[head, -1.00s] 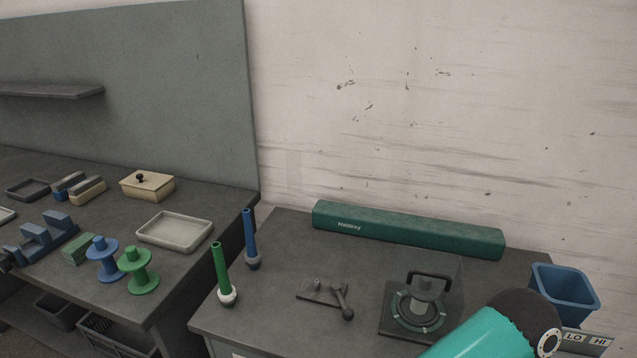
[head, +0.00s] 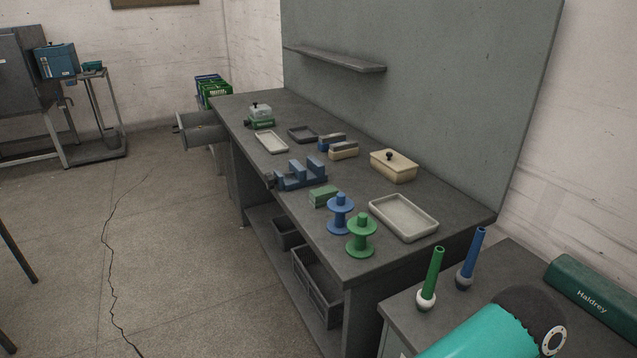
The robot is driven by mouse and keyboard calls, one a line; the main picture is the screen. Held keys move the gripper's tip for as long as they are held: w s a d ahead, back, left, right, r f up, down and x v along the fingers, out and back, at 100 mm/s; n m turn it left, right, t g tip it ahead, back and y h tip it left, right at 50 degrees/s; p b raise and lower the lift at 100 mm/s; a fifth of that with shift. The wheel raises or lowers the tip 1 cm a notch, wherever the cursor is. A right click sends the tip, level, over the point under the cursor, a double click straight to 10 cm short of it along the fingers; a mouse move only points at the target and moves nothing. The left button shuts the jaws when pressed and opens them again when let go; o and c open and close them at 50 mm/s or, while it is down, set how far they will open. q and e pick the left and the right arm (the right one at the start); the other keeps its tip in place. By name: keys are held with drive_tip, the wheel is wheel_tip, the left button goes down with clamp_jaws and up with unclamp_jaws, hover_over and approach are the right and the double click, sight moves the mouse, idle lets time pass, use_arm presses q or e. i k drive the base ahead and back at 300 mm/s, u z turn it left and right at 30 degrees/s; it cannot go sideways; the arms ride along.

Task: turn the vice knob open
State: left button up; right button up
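The vice (head: 302,175) is a blue-grey block with raised jaws, standing near the front edge of the long bench. A gap shows between its jaws. Its dark knob (head: 271,181) sticks out at the left end, over the bench's front edge. The knob is small here, and how far it is turned cannot be told. Neither of my grippers shows in the head view. A teal link of my own arm fills the lower right corner, far from the vice.
Beside the vice lie a green block (head: 324,195), a blue spool (head: 340,214) and a green spool (head: 361,236). A pale tray (head: 432,230) and lidded box (head: 393,167) stand behind. Crates sit on the lower shelf. Floor left of the long bench (head: 385,262) is mostly clear.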

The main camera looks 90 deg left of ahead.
sight(269, 180)
drive_tip(key=z, duration=0.7)
drive_tip(key=i, duration=0.15)
drive_tip(key=u, duration=2.95)
drive_tip(key=i, duration=0.3)
drive_tip(key=u, duration=1.1)
drive_tip(key=k, duration=0.6)
drive_tip(key=u, duration=0.4)
drive_tip(key=i, duration=1.55)
drive_tip(key=z, duration=0.4)
